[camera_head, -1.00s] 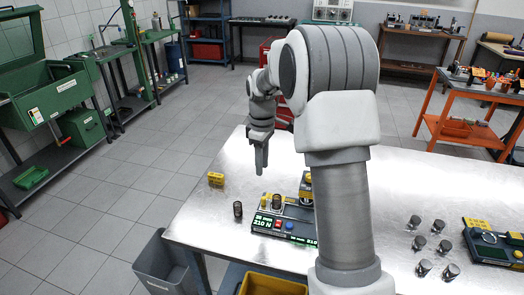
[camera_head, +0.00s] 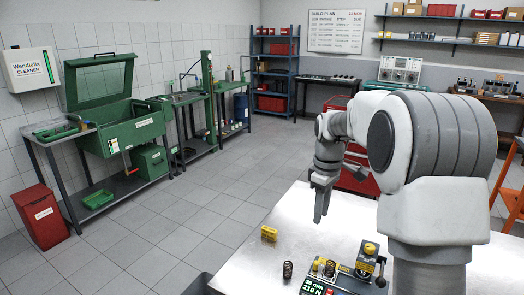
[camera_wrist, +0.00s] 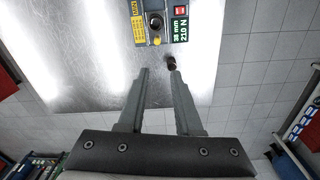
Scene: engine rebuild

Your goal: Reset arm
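My arm is raised over the metal table (camera_head: 290,220). My gripper (camera_head: 320,218) points down above the table's left part in the head view. In the wrist view my gripper (camera_wrist: 160,72) has its two fingers apart with nothing between them. A dark coil spring (camera_head: 287,269) stands on the table left of the spring tester (camera_head: 345,277). The tester has a green display and a yellow knob. The wrist view shows the spring (camera_wrist: 171,63) just beyond the right fingertip and the tester (camera_wrist: 160,22) farther up.
A small yellow box (camera_head: 269,233) lies near the table's left edge. A green parts washer (camera_head: 125,122), a red bin (camera_head: 42,216) and a blue shelf (camera_head: 276,75) stand away from the table. The tiled floor between is clear.

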